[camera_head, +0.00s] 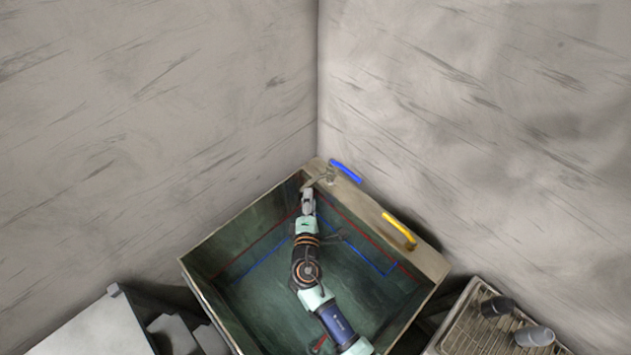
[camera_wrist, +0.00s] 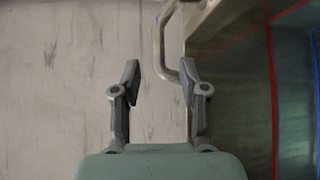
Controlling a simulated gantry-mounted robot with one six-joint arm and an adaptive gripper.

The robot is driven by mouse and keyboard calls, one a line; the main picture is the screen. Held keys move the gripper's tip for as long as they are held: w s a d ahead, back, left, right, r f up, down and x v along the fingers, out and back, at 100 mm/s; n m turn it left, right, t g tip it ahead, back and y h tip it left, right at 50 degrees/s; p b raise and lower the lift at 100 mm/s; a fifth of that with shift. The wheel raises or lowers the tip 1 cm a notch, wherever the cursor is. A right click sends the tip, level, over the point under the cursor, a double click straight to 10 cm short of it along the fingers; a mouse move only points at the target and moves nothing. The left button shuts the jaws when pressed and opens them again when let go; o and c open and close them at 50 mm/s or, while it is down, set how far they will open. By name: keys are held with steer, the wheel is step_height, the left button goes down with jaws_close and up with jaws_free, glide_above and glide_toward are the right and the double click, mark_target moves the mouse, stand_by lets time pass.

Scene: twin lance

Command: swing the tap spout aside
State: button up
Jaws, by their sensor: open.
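The tap (camera_head: 330,174) stands on the rim at the basin's far corner. Its thin metal spout (camera_head: 314,182) points left and down over that corner. In the wrist view the spout (camera_wrist: 160,42) is a bent grey tube at the top, and its lower bend lies close to the right fingertip. I cannot tell whether they touch. My gripper (camera_head: 308,194) is at the far corner, just below the spout in the head view. In the wrist view my gripper (camera_wrist: 160,80) is open, with nothing held between its fingers.
A blue handle (camera_head: 346,171) is beside the tap, and a yellow handle (camera_head: 399,228) is farther right on the rim. The green basin (camera_head: 245,287) has red and blue lines inside. A rack (camera_head: 462,318) with two cylindrical objects stands right. Walls meet behind the tap.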

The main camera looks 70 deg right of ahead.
mark_target(310, 181)
steer(key=b+x, duration=0.1)
steer(key=x, duration=0.6)
steer(key=shift+w+d, duration=0.1)
steer(key=shift+w, duration=0.05)
jaws_close()
